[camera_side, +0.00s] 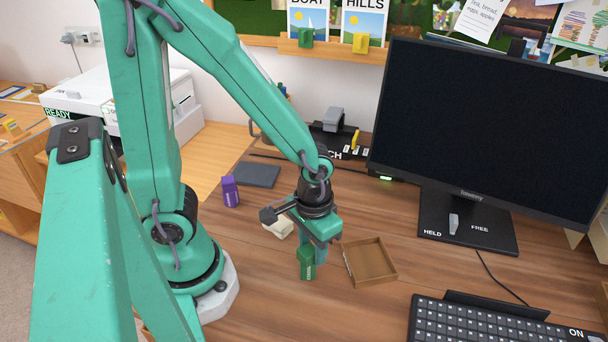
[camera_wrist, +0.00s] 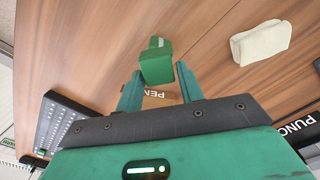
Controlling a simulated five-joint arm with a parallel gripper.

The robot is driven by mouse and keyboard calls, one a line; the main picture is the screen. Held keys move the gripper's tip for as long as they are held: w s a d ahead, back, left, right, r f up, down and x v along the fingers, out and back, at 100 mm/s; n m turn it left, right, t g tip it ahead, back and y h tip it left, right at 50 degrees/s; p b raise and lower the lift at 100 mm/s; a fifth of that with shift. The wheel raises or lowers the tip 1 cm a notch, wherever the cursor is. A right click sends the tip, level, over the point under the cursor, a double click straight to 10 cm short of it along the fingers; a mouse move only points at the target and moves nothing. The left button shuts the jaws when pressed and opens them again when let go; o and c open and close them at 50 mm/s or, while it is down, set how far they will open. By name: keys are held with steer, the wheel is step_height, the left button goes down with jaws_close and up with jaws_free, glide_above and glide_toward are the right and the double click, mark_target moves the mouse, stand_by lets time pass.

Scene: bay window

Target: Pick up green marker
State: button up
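The green marker (camera_side: 306,263) is a short, blocky green piece standing on the wooden desk, just left of the tray. In the wrist view the marker (camera_wrist: 156,64) shows at and beyond the gap between the fingertips. My gripper (camera_side: 320,254) is low over the desk, right beside the marker in the side view. In the wrist view my gripper (camera_wrist: 159,72) has its two teal fingers spread apart, with open gaps beside the marker. I cannot tell how far the fingertips reach down around it.
A shallow brown tray (camera_side: 392,272) lies just right of the marker. A cream block (camera_side: 279,227) and a purple piece (camera_side: 230,191) stand to the left. A keyboard (camera_side: 480,325) and monitor (camera_side: 490,130) are at the right. Bare desk lies in front.

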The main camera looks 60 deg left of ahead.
jaws_close()
steer(key=shift+r, duration=0.1)
steer(key=shift+r, duration=1)
steer(key=shift+s+d+r, duration=0.1)
steer(key=shift+d+r, duration=0.05)
steer(key=shift+r, duration=0.4)
steer(key=shift+s+d+r, duration=0.1)
steer(key=shift+r, duration=0.45)
steer(key=s+d+r, duration=0.6)
steer(key=s+d, duration=0.1)
steer(key=s, duration=0.1)
steer(key=shift+d+r, duration=0.3)
